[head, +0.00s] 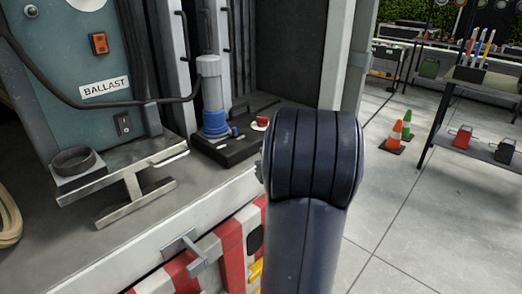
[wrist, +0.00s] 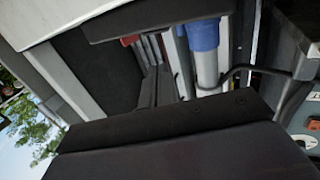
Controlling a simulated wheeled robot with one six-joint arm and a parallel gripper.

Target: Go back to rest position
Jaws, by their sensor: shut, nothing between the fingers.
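My arm (head: 312,175) rises in the middle of the head view, with its rounded dark joint in front of the truck's open bay. My gripper is hidden behind it there. In the wrist view, the dark body of my gripper (wrist: 165,135) fills the lower part. It is shut and empty. The wrist picture is roughly upside down. A blue and grey cylinder device (head: 212,100) stands on a black base in the bay; it also shows in the wrist view (wrist: 204,50), apart from my gripper.
A teal BALLAST cabinet (head: 75,70) and a metal bracket (head: 125,175) are on the truck deck at left. A small red item (head: 262,121) lies near the device. Traffic cones (head: 397,135) and shelving (head: 480,100) stand at right. Open floor (head: 430,215) lies between.

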